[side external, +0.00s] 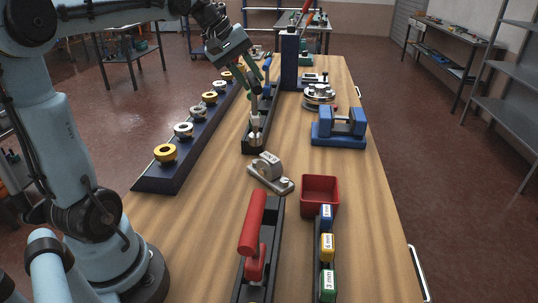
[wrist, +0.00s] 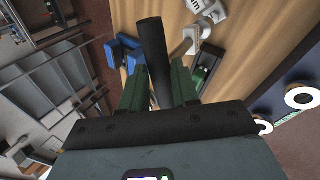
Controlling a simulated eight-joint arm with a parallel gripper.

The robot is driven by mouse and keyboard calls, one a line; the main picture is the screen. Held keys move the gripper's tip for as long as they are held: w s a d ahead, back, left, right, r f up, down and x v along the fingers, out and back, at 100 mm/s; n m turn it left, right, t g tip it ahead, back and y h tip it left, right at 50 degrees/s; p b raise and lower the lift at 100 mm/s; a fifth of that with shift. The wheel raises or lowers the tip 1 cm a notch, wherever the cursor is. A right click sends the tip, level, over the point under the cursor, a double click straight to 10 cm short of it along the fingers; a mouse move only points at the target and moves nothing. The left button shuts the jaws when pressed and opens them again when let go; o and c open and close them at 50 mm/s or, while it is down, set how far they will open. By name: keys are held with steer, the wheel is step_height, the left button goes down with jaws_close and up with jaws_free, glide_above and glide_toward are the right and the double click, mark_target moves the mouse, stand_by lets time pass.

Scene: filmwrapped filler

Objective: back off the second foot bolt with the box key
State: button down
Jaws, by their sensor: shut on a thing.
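My gripper (side external: 262,84) is over the far middle of the bench, shut on a dark cylindrical bar, apparently the box key. In the wrist view the bar (wrist: 152,58) stands out between the green fingers (wrist: 158,88). A grey bearing block with a foot (side external: 270,172) sits on the bench nearer the camera, clear of the gripper; it also shows at the top of the wrist view (wrist: 207,9). Its second foot bolt cannot be made out. Pale metal pieces (side external: 256,122) stand upright in a dark tray (side external: 252,149) below the gripper. The key's lower end is unclear.
A dark rail of rings (side external: 160,178) runs along the left. A blue vise (side external: 338,139) stands right. A red bin (side external: 320,188), a red-handled tool (side external: 252,225) and labelled blocks (side external: 327,245) are in front. Bare wood lies between the rail and the tool.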

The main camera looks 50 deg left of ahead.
steer(key=shift+f, duration=3.6)
steer(key=shift+d+n+t+y, duration=0.15)
steer(key=shift+n+y, duration=0.25)
steer(key=shift+n, duration=0.45)
steer(key=shift+n+t+y, duration=0.15)
steer(key=shift+n+y, duration=0.25)
steer(key=shift+n, duration=0.45)
steer(key=shift+d+n+y, duration=0.15)
steer(key=shift+n+y, duration=0.25)
steer(key=shift+n, duration=0.2)
steer(key=shift+n+y, duration=0.5)
steer(key=shift+n, duration=0.5)
